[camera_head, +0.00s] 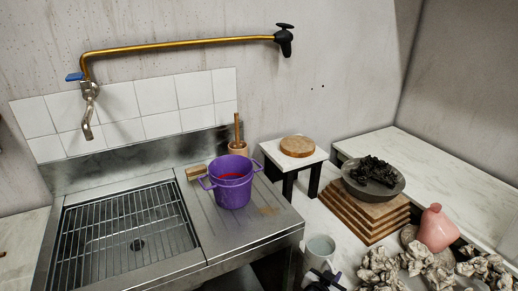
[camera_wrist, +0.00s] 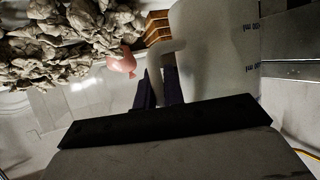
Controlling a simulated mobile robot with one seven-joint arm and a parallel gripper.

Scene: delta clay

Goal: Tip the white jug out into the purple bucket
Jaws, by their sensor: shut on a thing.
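The purple bucket (camera_head: 233,195) stands upright on the steel draining board right of the sink, with something red showing inside. The white jug (camera_head: 319,246) is at the bottom of the head view, low in front of the small stand and right of the steel counter. It looks upright; its contents cannot be made out. In the wrist view the jug (camera_wrist: 218,50) is large and pale, with printed marks on its wall. My gripper (camera_head: 325,281) is at the jug's near side. In the wrist view its dark fingers (camera_wrist: 159,92) are shut on the jug's handle.
The sink rack (camera_head: 125,235) lies left of the bucket. A wooden block (camera_head: 195,173) and brown pot (camera_head: 238,149) stand by the bucket. A small stand (camera_head: 290,160), stacked boards (camera_head: 372,217), pink vase (camera_head: 437,228) and crumpled lumps (camera_head: 380,268) crowd the right.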

